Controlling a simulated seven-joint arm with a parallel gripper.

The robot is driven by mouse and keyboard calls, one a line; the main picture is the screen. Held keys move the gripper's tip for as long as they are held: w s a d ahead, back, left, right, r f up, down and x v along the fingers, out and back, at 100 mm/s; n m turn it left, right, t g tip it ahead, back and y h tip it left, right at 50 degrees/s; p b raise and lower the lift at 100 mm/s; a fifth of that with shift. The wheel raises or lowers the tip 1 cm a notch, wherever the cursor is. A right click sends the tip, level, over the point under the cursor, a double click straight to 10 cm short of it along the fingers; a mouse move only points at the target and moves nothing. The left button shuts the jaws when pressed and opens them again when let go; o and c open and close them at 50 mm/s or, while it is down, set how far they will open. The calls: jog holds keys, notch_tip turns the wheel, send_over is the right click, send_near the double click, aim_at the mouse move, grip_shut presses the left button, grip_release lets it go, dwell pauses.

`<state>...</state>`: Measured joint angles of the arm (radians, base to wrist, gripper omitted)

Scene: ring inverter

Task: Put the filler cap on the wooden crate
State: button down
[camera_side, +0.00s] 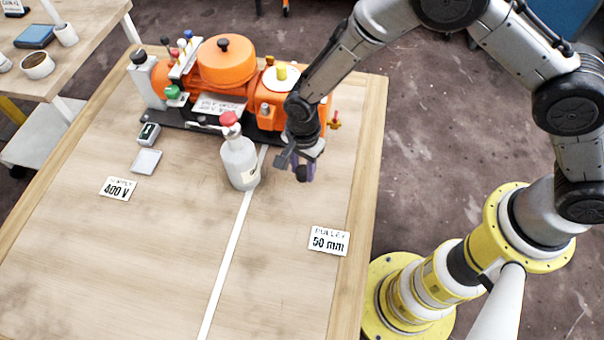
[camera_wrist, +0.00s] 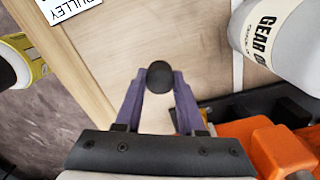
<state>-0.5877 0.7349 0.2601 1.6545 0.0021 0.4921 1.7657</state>
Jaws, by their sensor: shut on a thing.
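My gripper (camera_side: 302,172) is over the table, just in front of the orange machine and right of the white bottle. In the wrist view its two purple fingers (camera_wrist: 158,92) are closed on a small dark round piece, which I take to be the filler cap (camera_wrist: 159,74). The cap sits between the fingertips, with bare table visible beyond it. In the side view the gripper hides most of the cap. I can make out no wooden crate in either view.
The orange machine (camera_side: 228,68) stands on a dark base at the back. The gear oil bottle (camera_side: 240,160) with a red top stands close left of my gripper; it also shows in the wrist view (camera_wrist: 280,40). Placards (camera_side: 328,241) lie on the table, whose front is clear.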

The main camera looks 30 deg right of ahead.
aim_at(302, 170)
jog(key=shift+w+f, duration=0.1)
jog(key=shift+f, duration=1.55)
jog(key=shift+f, duration=0.15)
jog(key=c, duration=0.5)
grip_release()
notch_tip(302, 170, up, 12)
jog(key=shift+r, duration=0.2)
